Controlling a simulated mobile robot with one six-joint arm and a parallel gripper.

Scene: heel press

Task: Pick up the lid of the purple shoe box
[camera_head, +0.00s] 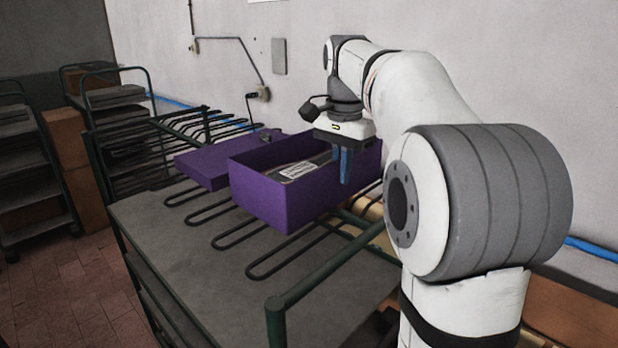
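The purple shoe box (285,203) stands open on the rack of the table. A white label or paper with dark print shows inside it, and the rest of its contents is mostly hidden. The flat purple lid (203,168) lies on the rack to the left of the box, close beside it. My gripper (345,167) points down at the right part of the box, with blue fingers in front of or over the box's opening. The fingers overlap in this view, so their gap and any contact with the box cannot be told.
The grey table (195,255) has dark wire loops on top and a green tube rail (330,268) at the near right. The front left of the tabletop is clear. A shelf cart (30,165) and brown cartons (75,160) stand at the left. A pale wall closes off the back.

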